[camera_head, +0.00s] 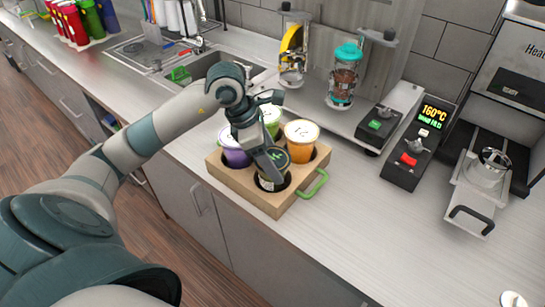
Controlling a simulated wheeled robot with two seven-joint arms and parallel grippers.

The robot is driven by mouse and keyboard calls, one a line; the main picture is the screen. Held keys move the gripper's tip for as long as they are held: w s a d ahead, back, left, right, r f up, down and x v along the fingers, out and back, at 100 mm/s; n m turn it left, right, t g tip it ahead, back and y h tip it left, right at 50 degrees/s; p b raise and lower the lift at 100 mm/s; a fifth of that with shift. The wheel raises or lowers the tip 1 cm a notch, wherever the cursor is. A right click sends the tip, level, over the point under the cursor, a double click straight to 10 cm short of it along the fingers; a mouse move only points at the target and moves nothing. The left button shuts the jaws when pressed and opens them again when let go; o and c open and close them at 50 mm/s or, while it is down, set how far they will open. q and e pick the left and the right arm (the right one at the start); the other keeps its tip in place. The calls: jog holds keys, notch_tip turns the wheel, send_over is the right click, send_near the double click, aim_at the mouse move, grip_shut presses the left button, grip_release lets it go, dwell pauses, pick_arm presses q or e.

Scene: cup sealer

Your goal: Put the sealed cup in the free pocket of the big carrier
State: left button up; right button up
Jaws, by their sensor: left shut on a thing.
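The wooden carrier (283,203) with a green handle (317,185) stands on the counter near its front edge. It holds a purple cup (234,156), a green cup (270,122) and an orange cup (300,141) with pale lids. My left gripper (272,167) reaches down over the front of the carrier and is shut on the sealed cup (278,157), which has a dark lid with a green mark. This cup is at the front pocket, its lower part within the pocket's dark rim. Whether it touches the bottom is hidden. My right gripper is out of view.
A sealing machine with a 160°C display (436,115) and a metal cup holder (470,190) stand at the right. Two dispensers (343,80) stand behind the carrier. A sink (205,65) and red cups (70,22) are at the left. The counter right of the carrier is clear.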

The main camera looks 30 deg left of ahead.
pick_arm(q)
jog(key=shift+f, duration=0.2)
jog(key=o, duration=1.8)
jog(key=shift+o, duration=0.2)
jog(key=shift+r, duration=0.1)
jog(key=shift+s+a+r+b, duration=0.1)
jog(key=shift+a+r+b, duration=0.05)
jog(key=shift+r+b, duration=0.2)
jog(key=b+v, duration=0.3)
jog(key=v, duration=0.6)
jog(key=shift+s+a+r+b, duration=0.1)
jog(key=shift+s+r+b, duration=0.05)
jog(key=shift+r+b, duration=0.2)
jog(key=shift+s+a+r, duration=0.15)
jog(key=shift+s+r, duration=0.05)
jog(key=shift+r, duration=0.5)
